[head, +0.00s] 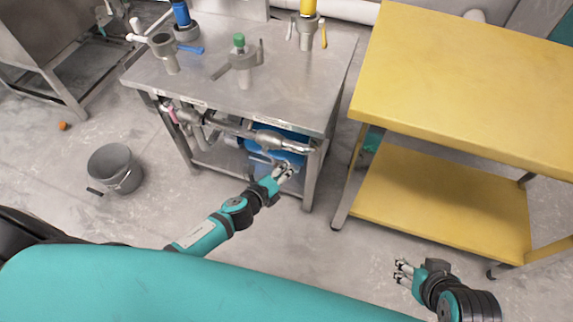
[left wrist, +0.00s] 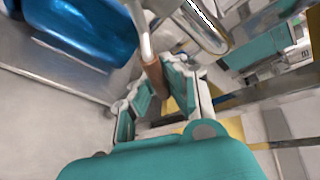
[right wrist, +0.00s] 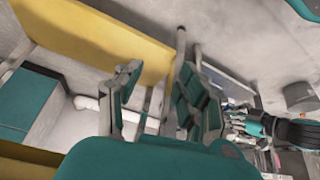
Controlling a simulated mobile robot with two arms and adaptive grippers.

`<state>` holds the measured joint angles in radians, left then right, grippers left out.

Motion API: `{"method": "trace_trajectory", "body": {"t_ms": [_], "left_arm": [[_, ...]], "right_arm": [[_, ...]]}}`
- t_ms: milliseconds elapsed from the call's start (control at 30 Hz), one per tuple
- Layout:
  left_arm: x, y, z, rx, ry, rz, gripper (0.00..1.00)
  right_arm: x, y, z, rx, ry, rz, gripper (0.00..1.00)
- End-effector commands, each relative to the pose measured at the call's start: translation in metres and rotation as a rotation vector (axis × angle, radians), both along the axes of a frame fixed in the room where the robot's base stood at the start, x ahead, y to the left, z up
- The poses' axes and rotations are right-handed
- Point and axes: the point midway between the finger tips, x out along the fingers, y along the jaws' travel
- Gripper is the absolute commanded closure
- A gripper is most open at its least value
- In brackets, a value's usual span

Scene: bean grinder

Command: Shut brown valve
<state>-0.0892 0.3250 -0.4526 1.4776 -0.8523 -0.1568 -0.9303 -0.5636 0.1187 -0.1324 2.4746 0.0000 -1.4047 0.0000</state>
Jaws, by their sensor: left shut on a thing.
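The brown valve shows in the left wrist view as a brown handle (left wrist: 154,76) on a thin metal lever, below a shiny metal pipe. My left gripper (left wrist: 155,97) is shut on this handle, with a finger on each side. In the head view my left gripper (head: 284,172) is below the pipework (head: 262,138) under the front edge of the steel table, near its right end. The brown handle is too small or hidden to make out there. My right gripper (head: 402,272) is open and empty above the floor at the lower right; its spread fingers show in the right wrist view (right wrist: 155,100).
The steel table (head: 290,80) carries several grinder-like devices. A blue container (head: 278,141) sits behind the pipework. A yellow two-level table (head: 465,75) stands to the right. A grey bucket (head: 116,168) stands on the floor at left. Floor between the arms is clear.

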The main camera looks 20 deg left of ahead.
Motion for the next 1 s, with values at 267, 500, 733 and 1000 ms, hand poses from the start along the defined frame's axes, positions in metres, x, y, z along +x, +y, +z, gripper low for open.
{"method": "trace_trajectory", "body": {"t_ms": [267,500,733,1000], "left_arm": [[0.002,0.013,-0.012,0.264,-0.012,-0.001,1.00],[0.003,0.027,-0.022,0.492,-0.022,-0.002,1.00],[0.003,0.042,-0.027,0.694,-0.030,-0.003,1.00],[0.003,0.055,-0.031,0.869,-0.034,-0.002,1.00]], "right_arm": [[-0.037,-0.011,-0.006,-0.035,0.174,-0.014,0.60],[-0.039,-0.012,-0.002,-0.038,0.185,-0.015,0.60],[-0.039,-0.011,0.002,-0.037,0.184,-0.015,0.60],[-0.039,-0.011,0.005,-0.038,0.184,-0.015,0.60]]}}
